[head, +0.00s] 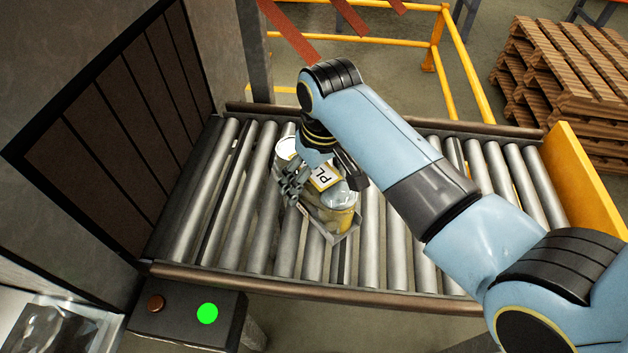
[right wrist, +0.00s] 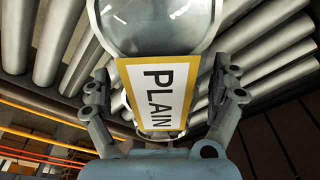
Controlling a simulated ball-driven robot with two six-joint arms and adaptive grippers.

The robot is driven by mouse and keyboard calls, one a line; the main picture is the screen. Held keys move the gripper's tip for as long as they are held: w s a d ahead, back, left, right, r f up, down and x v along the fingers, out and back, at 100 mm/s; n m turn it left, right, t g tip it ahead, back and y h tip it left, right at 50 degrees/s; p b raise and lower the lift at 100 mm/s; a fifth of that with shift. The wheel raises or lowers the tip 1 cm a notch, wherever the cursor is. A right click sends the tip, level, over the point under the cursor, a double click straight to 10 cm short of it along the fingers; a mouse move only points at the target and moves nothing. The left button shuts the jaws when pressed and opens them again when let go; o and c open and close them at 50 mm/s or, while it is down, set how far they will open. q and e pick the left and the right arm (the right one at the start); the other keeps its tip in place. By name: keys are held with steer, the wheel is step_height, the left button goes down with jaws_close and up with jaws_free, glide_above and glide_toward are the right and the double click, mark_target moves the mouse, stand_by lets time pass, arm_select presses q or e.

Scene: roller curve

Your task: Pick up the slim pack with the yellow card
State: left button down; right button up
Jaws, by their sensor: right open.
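The slim pack (head: 340,216) lies on the roller conveyor with clear rounded domes and a yellowish part inside. Its yellow-bordered card (head: 323,177) is partly covered by my gripper in the head view. In the right wrist view the card (right wrist: 160,92) reads PLAIN, below a clear dome (right wrist: 155,25). My right gripper (head: 319,181) is over the pack, its fingers apart. In the right wrist view one finger of the gripper (right wrist: 164,92) is on each side of the card; I cannot tell whether they touch the pack. My left gripper is out of view.
Metal rollers (head: 245,200) run across the conveyor between brown rails, with a yellow end plate (head: 585,185) at right. A dark slatted panel (head: 120,130) stands at left. A control box (head: 180,318) with a green light is in front. Pallets (head: 570,85) are stacked behind.

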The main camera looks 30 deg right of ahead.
steer(key=shift+f, duration=0.25)
steer(key=c, duration=1.5)
steer(key=shift+r, duration=0.1)
steer(key=shift+c, duration=1.1)
